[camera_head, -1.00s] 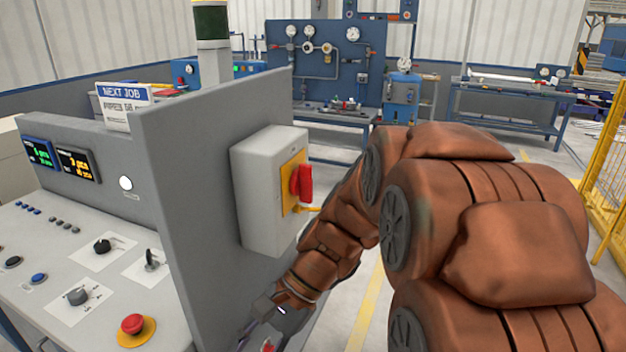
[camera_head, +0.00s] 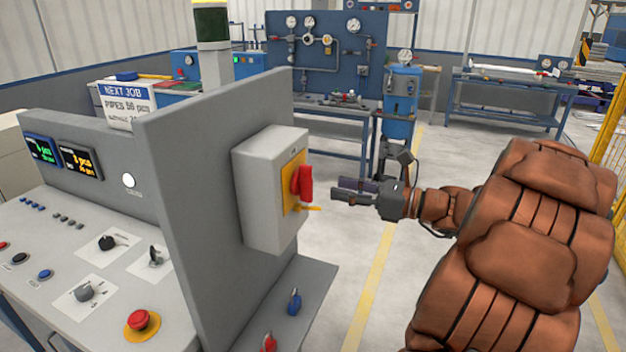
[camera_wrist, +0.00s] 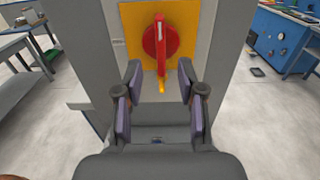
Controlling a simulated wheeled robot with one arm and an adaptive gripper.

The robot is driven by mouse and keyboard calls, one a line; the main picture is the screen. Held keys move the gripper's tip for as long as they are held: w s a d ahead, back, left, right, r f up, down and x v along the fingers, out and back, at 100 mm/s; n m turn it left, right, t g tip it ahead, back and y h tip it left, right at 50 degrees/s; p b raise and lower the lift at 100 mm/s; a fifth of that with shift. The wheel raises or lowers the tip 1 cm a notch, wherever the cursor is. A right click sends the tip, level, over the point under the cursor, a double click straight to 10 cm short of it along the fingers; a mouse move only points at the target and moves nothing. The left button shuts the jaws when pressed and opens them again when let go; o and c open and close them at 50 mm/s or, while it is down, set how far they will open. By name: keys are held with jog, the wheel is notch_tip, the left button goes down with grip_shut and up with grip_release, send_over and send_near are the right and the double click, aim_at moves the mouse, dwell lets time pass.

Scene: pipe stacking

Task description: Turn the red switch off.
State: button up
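The red switch (camera_head: 302,184) is a rotary handle on a yellow plate (camera_head: 288,190), fixed to the right side of a grey box (camera_head: 265,195) on the panel. In the wrist view the red switch (camera_wrist: 160,45) stands upright on its yellow plate, straight ahead of the fingers. A small yellow tab (camera_wrist: 161,86) hangs below it. My gripper (camera_head: 338,192) is to the right of the switch, apart from it and pointing at it. In the wrist view my gripper (camera_wrist: 158,75) has its two fingers spread, with nothing between them.
The grey panel (camera_head: 200,230) stands left of my gripper. The console carries a red mushroom button (camera_head: 138,320) and several knobs. A blue padlock (camera_head: 294,301) and a red one (camera_head: 268,343) lie on the ledge below the box. The floor to the right is open.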

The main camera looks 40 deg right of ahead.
aim_at(312, 182)
jog(key=shift+p+x, duration=1)
jog(key=shift+x, duration=2.85)
grip_shut()
